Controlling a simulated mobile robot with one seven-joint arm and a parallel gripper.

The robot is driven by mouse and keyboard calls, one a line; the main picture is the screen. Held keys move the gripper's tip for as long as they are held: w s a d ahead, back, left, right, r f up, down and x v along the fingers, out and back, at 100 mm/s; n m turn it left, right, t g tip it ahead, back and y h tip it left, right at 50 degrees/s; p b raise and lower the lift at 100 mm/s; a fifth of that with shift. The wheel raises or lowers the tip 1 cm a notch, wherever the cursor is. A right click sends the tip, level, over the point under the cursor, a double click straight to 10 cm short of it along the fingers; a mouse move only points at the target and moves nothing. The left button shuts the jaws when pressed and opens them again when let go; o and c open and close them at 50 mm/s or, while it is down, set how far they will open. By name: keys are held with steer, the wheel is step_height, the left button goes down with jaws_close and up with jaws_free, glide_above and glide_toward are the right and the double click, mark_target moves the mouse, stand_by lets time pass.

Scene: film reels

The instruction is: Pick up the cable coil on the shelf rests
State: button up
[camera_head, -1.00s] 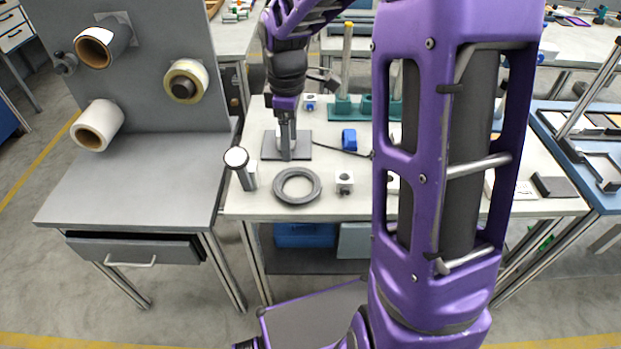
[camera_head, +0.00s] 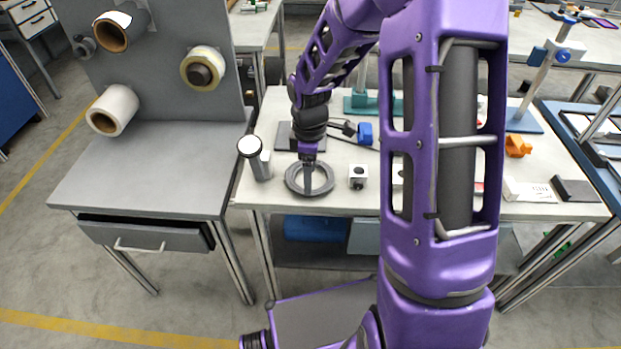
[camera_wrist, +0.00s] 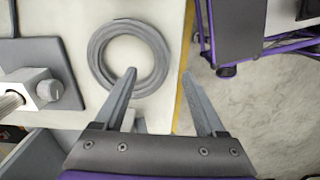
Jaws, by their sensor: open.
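The cable coil is a flat grey ring (camera_head: 290,181) lying on the white table top near its front edge. In the wrist view my gripper (camera_wrist: 160,74) is open and empty, with the left fingertip over or close to the coil's lower right rim and the right one past the table edge. I cannot tell the height between fingers and coil.
A grey cylinder with a white top (camera_head: 251,149) stands left of the coil, and a small white block (camera_head: 357,175) stands right of it. A dark plate (camera_head: 284,137) lies behind. A grey workbench (camera_head: 140,175) with rolls on its panel stands at left.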

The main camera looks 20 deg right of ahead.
steer(key=f, duration=0.4)
steer(key=shift+s+a+f+b, duration=0.15)
steer(key=shift+a+f+b, duration=0.1)
steer(key=shift+a+b, duration=0.05)
jaws_close()
